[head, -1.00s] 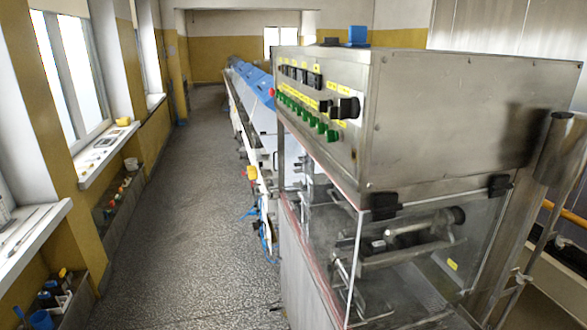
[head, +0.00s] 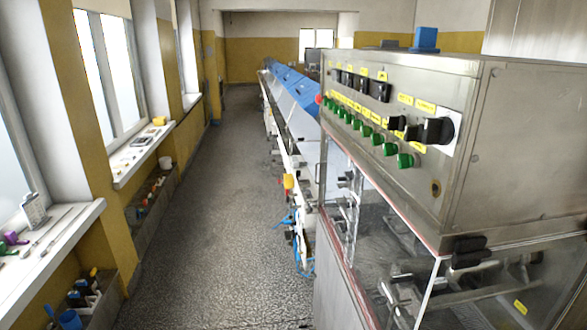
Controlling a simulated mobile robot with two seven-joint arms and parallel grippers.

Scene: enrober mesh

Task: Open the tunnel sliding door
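The machine's steel control cabinet (head: 500,150) fills the right side of the head view, with green and black knobs on its panel. Below it is a clear enclosure (head: 375,240) with a reddish edge strip and a black hinge or latch (head: 469,251). Metal parts show through the clear panels. A long cooling tunnel with blue covers (head: 292,84) runs away behind the cabinet toward the far wall. The cabinet hides part of it. I cannot make out which part is the sliding door. Neither of my grippers is in view.
A grey speckled floor aisle (head: 215,200) lies clear between the machine line and the left wall. Window sills (head: 50,240) with small tools jut out on the left. Bins of bottles (head: 85,295) stand below them. A yellow item (head: 289,181) and blue hoses (head: 300,262) stick out beside the line.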

